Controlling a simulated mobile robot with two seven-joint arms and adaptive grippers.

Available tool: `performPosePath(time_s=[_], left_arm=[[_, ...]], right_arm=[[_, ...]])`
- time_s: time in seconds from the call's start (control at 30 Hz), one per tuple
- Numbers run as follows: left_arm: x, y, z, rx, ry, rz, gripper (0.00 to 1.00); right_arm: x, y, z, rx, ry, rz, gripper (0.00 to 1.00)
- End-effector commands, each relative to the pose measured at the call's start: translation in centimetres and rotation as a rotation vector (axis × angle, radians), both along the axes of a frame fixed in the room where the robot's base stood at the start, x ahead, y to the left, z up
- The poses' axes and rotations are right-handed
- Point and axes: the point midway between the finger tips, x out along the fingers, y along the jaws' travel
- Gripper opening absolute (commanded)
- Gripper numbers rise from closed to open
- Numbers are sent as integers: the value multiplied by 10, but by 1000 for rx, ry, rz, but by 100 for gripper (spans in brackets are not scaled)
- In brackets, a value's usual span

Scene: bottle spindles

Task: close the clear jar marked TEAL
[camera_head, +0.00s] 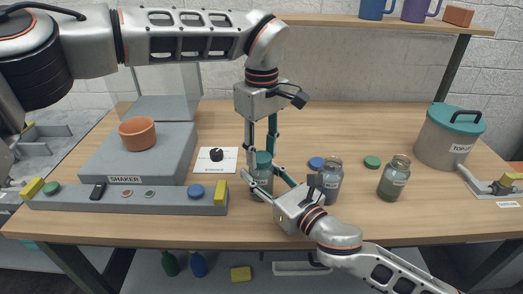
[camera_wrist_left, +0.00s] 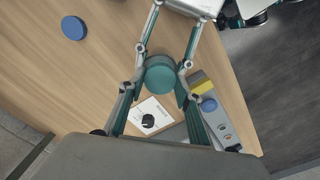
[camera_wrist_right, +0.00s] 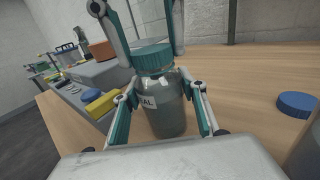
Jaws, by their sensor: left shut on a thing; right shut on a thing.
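The clear jar (camera_head: 262,184) stands upright on the table, with a label ending in "AL" in the right wrist view (camera_wrist_right: 163,118). A teal lid (camera_wrist_right: 153,57) sits on its mouth; whether it is screwed down I cannot tell. My left gripper (camera_head: 262,154) comes from above and is shut on the lid, which shows between its fingertips in the left wrist view (camera_wrist_left: 160,76). My right gripper (camera_head: 264,181) reaches in low from the right and is shut around the jar's body. The fingers hide part of the jar in the head view.
Two other jars stand to the right, one (camera_head: 331,186) close to my right gripper, another (camera_head: 394,180) farther off. A blue lid (camera_head: 316,162) and a green lid (camera_head: 372,162) lie nearby. A grey rail (camera_head: 125,205), shaker (camera_head: 140,158) and dial card (camera_head: 216,167) lie left; a pot (camera_head: 445,140) stands right.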

Motion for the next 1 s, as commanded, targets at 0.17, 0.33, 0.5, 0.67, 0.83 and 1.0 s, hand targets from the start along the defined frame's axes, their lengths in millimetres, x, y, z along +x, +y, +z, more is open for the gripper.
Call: performPosePath(time_s=[0.17,0.33,0.5,0.67,0.83,1.0], left_arm=[[0,0,1,0,-1,-318,25],[0,0,1,0,-1,-610,25],[0,0,1,-1,0,-807,25],[0,0,1,-1,0,-865,25],[0,0,1,-1,0,-865,25],[0,0,1,-1,0,-864,50]], right_arm=[[0,0,0,-1,1,-1,0],[0,0,-1,-1,1,-1,0],[0,0,-1,-1,1,-1,0],[0,0,-1,-1,1,-1,0],[0,0,-1,-1,1,-1,0],[0,0,-1,-1,1,-1,0]])
